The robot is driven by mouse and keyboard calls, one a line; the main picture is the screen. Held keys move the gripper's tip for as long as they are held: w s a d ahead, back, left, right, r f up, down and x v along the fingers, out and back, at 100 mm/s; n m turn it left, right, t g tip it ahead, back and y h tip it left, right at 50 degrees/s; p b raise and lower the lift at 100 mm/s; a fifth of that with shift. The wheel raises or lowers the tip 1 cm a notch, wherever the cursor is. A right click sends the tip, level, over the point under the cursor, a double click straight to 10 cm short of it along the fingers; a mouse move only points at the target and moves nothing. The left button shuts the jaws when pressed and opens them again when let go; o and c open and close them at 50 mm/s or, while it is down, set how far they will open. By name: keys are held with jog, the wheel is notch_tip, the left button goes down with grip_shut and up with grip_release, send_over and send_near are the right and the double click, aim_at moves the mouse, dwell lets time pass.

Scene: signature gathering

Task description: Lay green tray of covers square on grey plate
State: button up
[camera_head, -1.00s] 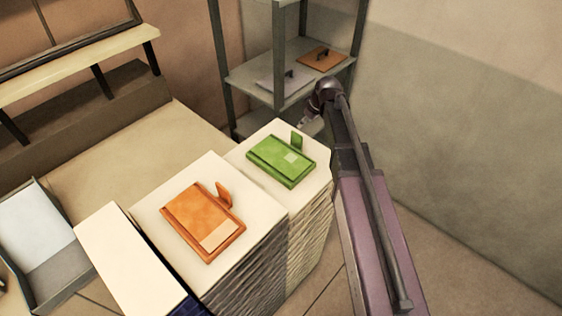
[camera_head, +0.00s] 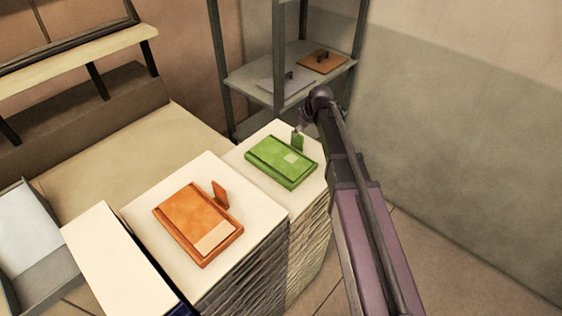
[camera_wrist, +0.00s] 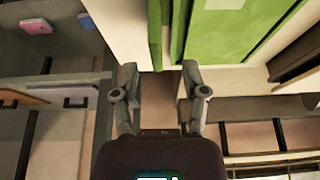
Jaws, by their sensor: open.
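The green tray (camera_head: 282,162) lies flat on top of the rear white stack, with a paler square patch on its top. An upright green tab (camera_head: 298,141) stands at its far edge. My gripper (camera_head: 304,128) is open and empty beside that tab, on its far side. In the wrist view my open fingers (camera_wrist: 158,76) point towards the tab (camera_wrist: 155,35) and tray (camera_wrist: 235,25); no contact can be made out. The grey plate (camera_head: 275,84) lies on the shelf behind, with a small dark handle on it.
An orange plate (camera_head: 322,62) with a dark handle lies beside the grey plate on the metal shelf (camera_head: 240,87). An orange tray (camera_head: 192,215) with its own tab lies on the nearer stack. A shelf post stands in front. A plain wall (camera_head: 450,130) closes the right side.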

aim_at(295, 146)
dwell(0.3)
jog(key=shift+b+x, duration=2.35)
jog(key=shift+x, duration=0.2)
jog(key=shift+w+d, duration=0.1)
jog(key=shift+w, duration=0.1)
grip_shut()
